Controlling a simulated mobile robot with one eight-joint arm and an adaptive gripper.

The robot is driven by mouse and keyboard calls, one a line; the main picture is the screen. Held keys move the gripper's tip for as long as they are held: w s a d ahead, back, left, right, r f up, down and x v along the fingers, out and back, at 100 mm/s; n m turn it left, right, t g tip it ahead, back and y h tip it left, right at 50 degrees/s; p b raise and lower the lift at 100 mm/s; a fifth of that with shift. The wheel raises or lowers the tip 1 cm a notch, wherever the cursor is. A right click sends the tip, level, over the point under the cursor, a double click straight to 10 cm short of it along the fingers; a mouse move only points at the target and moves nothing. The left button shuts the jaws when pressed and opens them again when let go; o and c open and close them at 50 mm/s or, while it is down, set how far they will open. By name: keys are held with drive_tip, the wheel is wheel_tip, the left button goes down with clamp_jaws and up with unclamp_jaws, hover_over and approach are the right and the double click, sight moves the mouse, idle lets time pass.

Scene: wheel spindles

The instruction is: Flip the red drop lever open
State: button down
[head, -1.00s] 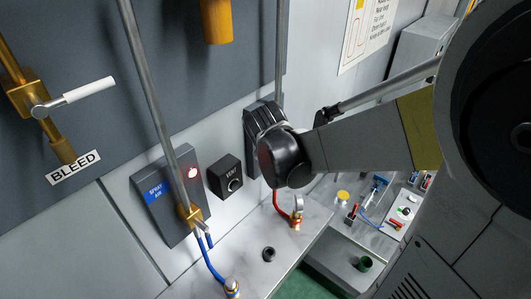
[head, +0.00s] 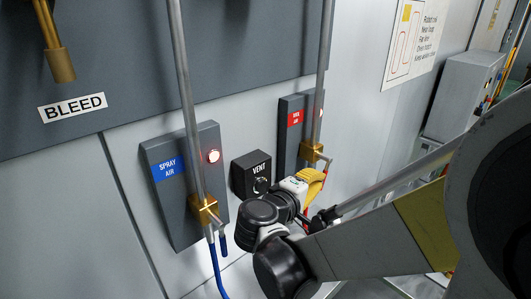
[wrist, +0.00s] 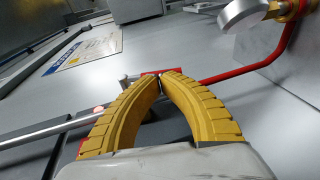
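The red drop is the metal pipe (head: 325,85) in front of the red-labelled panel (head: 293,135), with a brass valve block (head: 312,152) at its lower end. My gripper (head: 320,178) is just below that block, its yellow fingers largely side-on. In the wrist view the curved fingers (wrist: 161,78) are brought together, their tips meeting or nearly so. A short red piece (wrist: 150,72), perhaps the lever, shows right behind the tips. I cannot tell whether anything is pinched. A red hose (wrist: 245,70) runs right from there to a brass fitting.
To the left stand the spray air panel (head: 165,205) with its own pipe, brass valve (head: 203,208) and blue lever (head: 223,243). A round gauge (wrist: 243,14) is at upper right in the wrist view.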

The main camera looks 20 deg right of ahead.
drive_tip(key=shift+w+d+f+b, duration=0.1)
drive_tip(key=shift+d+f+b, duration=0.1)
drive_tip(key=shift+d+b, duration=0.35)
idle(0.5)
drive_tip(key=shift+f, duration=0.1)
